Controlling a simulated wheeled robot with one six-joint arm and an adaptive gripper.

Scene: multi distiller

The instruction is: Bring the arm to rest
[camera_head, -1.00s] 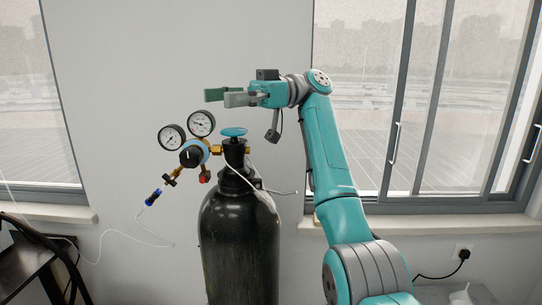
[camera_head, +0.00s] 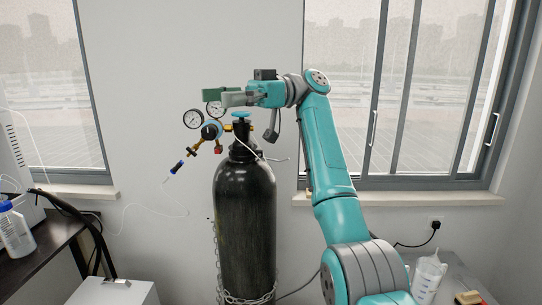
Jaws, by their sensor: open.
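My gripper (camera_head: 226,97) is at the upper middle of the view, at the end of my teal arm. Its fingers point left, and they are open with nothing between them. In the picture it overlaps the top of the black gas cylinder (camera_head: 244,215), in front of one of its gauges. The cylinder's teal valve knob (camera_head: 241,114) shows just below the fingers. I cannot tell how far apart the fingers and the cylinder are. My arm is raised, bent at the elbow, and rises from the lower right.
A regulator with round gauges (camera_head: 193,119) hangs left of the valve. A chain (camera_head: 245,299) circles the cylinder low down. A dark bench (camera_head: 40,255) with a bottle (camera_head: 14,230) stands at left, near a white box (camera_head: 112,292). A table at lower right holds a jug (camera_head: 428,278). Windows are behind.

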